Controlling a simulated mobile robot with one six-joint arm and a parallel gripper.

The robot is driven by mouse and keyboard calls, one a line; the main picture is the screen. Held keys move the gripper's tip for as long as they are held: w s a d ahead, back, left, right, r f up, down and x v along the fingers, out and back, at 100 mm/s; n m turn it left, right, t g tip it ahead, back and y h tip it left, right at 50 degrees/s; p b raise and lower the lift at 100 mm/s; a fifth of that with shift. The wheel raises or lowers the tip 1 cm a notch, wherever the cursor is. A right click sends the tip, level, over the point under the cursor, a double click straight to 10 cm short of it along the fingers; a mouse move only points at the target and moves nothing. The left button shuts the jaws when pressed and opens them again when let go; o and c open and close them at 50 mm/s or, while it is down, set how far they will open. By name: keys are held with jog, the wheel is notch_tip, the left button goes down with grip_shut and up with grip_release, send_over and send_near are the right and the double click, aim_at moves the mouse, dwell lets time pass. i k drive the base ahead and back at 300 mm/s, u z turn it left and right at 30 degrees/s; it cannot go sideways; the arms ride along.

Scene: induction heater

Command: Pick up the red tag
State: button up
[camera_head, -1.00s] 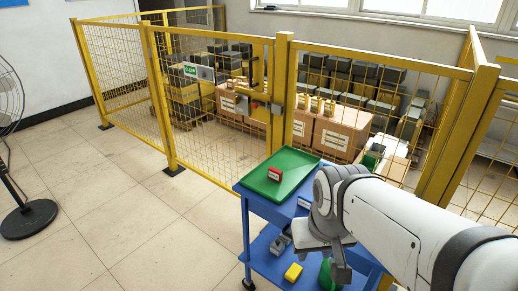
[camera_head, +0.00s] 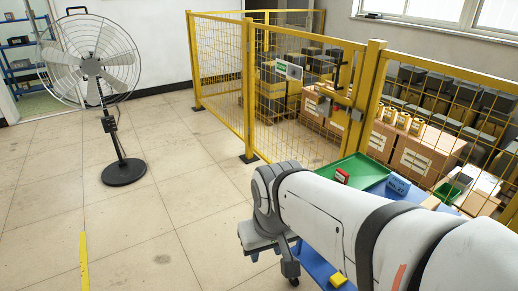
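A small red item (camera_head: 342,175) with a pale face, which looks like the red tag, stands in the green tray (camera_head: 368,168) on top of the blue cart. My gripper (camera_head: 258,243) is at the end of my white arm, to the left of the cart and nearer to me than the tray. It is apart from the red item. Its fingers are mostly hidden behind the wrist, so I cannot see whether they are open or shut. My arm hides much of the cart.
The blue cart (camera_head: 318,264) has a yellow block (camera_head: 338,279) on its lower shelf and a blue labelled box (camera_head: 398,185) on top. A yellow mesh fence (camera_head: 222,85) stands behind. A floor fan (camera_head: 123,172) stands at left. The floor between fan and cart is clear.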

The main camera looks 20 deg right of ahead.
aim_at(342, 177)
jog(key=u, duration=0.75)
jog(key=i, duration=2.35)
jog(key=z, duration=3.35)
jog(key=i, duration=1.05)
jog(key=z, duration=0.05)
